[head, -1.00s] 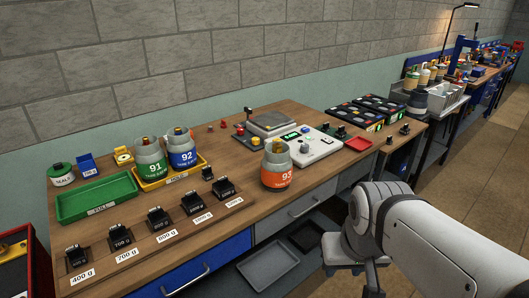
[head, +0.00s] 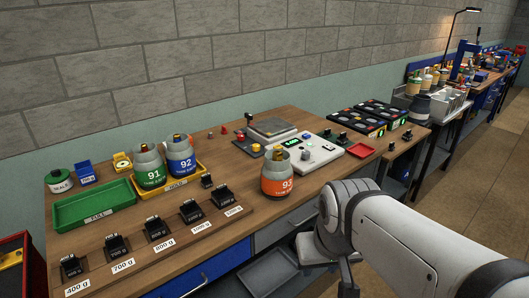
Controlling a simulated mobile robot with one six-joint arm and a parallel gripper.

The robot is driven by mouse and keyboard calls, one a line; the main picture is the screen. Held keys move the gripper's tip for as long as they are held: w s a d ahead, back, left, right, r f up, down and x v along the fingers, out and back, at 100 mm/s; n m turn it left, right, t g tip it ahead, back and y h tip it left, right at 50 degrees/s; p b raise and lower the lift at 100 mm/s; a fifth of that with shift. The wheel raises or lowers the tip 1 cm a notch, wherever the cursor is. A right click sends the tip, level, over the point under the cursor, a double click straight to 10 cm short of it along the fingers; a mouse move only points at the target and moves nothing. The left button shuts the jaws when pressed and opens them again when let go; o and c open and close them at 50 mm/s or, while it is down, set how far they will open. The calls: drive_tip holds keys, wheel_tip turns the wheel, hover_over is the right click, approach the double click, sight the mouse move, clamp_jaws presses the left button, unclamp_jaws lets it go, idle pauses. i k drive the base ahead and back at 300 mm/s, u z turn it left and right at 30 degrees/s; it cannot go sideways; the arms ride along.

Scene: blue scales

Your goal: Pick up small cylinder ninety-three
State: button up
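Small cylinder 93 (head: 277,176), grey with an orange band and a brass valve on top, stands upright on the wooden bench (head: 240,205) near its front edge, right of the weights. My arm reaches in from the lower right. My gripper (head: 345,284) points down at the bottom of the picture, in front of the bench and apart from the cylinder. Its fingertips are cut off or hidden, so its opening does not show.
A green tray (head: 95,207) is at left. Several black weights (head: 191,212) line the front. A scale (head: 315,155) stands behind cylinder 93. A red tray (head: 360,150) lies right.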

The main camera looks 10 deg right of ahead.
sight(277, 172)
drive_tip(key=i, duration=0.85)
drive_tip(key=u, duration=0.05)
